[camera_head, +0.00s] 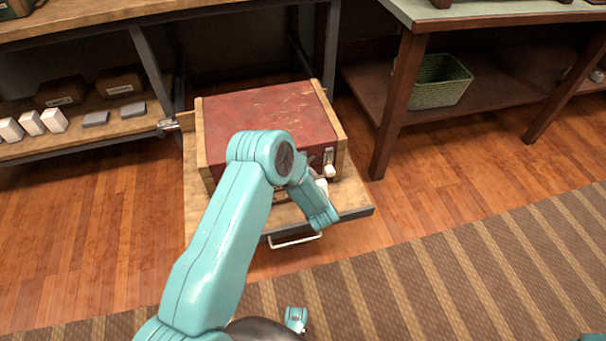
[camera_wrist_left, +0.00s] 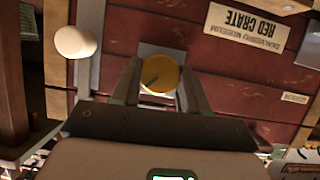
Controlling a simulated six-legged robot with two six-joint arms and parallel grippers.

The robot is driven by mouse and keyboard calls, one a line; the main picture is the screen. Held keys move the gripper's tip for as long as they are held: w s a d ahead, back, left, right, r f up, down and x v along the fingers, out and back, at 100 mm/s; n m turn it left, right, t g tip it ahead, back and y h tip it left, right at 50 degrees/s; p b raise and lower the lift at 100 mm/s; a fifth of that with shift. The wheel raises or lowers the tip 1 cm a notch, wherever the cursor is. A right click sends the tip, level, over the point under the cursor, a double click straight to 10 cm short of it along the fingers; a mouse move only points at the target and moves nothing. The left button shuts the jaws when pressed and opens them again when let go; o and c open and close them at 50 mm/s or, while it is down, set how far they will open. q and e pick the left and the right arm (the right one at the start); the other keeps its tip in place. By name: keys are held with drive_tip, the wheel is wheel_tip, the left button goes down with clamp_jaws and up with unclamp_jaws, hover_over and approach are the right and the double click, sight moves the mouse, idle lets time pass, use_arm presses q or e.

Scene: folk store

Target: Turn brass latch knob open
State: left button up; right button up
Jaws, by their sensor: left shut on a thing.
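The red crate (camera_head: 265,120), with wooden end boards, sits on a pulled-out wooden drawer (camera_head: 355,195). In the left wrist view, its dark red front (camera_wrist_left: 245,65) shows upside down with a "RED CRATE" label (camera_wrist_left: 245,30). The round brass latch knob (camera_wrist_left: 160,78) has a dark slanted mark on its face. My left gripper (camera_wrist_left: 161,88) is shut on the knob, one finger on each side. In the head view my left arm hides the knob and much of the crate front. My right gripper cannot be made out.
A cream-tipped lever (camera_wrist_left: 75,42) sits on a metal plate beside the knob; its pale end shows in the head view (camera_head: 330,171). The drawer has a white handle (camera_head: 295,240). A green basket (camera_head: 440,82) stands on a shelf at right. Floor and striped rug are clear in front.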

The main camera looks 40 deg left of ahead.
use_arm(q)
drive_tip(key=shift+w+d+f+m+g+y, duration=0.1)
drive_tip(key=shift+m+g+y, duration=0.45)
drive_tip(key=shift+m, duration=0.45)
drive_tip(key=shift+w+d+r+m+g+y, duration=0.1)
drive_tip(key=shift+m+g+y, duration=0.3)
drive_tip(key=shift+m+y, duration=0.45)
drive_tip(key=shift+w+f+m+g+y, duration=0.1)
drive_tip(key=shift+m+g+y, duration=0.35)
drive_tip(key=shift+m, duration=0.7)
drive_tip(key=shift+s, duration=0.1)
drive_tip(key=o, duration=1.1)
drive_tip(key=shift+c, duration=0.2)
drive_tip(key=p+v, duration=0.4)
drive_tip(key=v, duration=1.2)
drive_tip(key=shift+d, duration=0.1)
